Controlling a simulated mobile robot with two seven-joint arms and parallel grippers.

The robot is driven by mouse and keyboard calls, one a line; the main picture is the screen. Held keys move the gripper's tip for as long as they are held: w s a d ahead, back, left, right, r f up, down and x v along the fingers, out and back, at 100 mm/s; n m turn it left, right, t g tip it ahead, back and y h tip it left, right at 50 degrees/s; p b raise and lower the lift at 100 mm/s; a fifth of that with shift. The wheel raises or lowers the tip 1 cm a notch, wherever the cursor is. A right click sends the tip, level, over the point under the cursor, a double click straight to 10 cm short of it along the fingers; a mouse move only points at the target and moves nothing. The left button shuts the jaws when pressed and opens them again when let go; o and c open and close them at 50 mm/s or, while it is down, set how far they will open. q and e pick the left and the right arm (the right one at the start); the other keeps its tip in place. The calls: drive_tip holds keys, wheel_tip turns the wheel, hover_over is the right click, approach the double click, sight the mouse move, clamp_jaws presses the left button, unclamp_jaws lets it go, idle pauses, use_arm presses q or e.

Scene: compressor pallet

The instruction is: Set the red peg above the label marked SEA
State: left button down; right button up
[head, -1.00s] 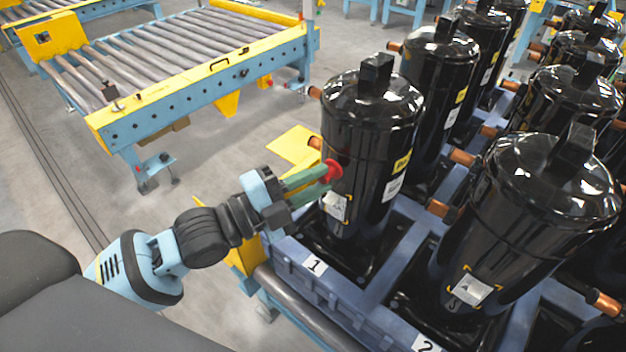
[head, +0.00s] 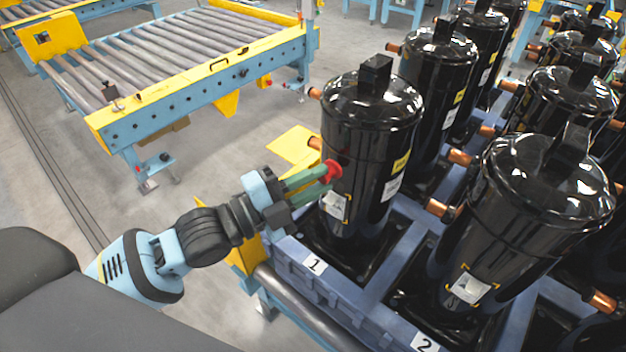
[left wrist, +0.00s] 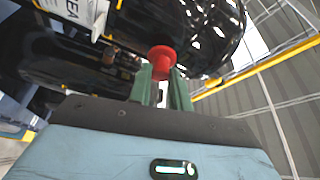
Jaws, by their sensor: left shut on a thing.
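My left gripper (head: 318,180) is shut on the red peg (head: 332,169) and holds it at the tips of its green fingers. The peg is close in front of the black compressor (head: 372,130) by number 1; I cannot tell whether it touches. The left wrist view also shows the peg (left wrist: 161,58) between the fingers. A white label reading SEA (left wrist: 78,9) is at its upper left, on the dark compressor. In the head view a white label (head: 334,205) sits just below the peg, its text too small to read. My right gripper is not in view.
More black compressors (head: 530,190) with copper stubs stand on the blue pallet (head: 345,296), crowding the right side. A blue and yellow roller conveyor (head: 180,90) stands at the upper left.

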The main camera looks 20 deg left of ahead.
use_arm(q)
drive_tip(key=shift+w+d, duration=0.1)
drive_tip(key=shift+w, duration=0.25)
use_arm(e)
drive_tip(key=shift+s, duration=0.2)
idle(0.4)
use_arm(q)
drive_tip(key=shift+w+d, duration=0.1)
drive_tip(key=shift+w, duration=0.2)
idle(0.4)
drive_tip(key=c, duration=1.2)
unclamp_jaws()
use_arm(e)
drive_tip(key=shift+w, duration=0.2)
use_arm(q)
drive_tip(key=r+b+v, duration=0.1)
drive_tip(key=v, duration=0.6)
drive_tip(key=shift+s+a+f, duration=0.25)
drive_tip(key=shift+s+f, duration=0.1)
drive_tip(key=shift+f, duration=0.15)
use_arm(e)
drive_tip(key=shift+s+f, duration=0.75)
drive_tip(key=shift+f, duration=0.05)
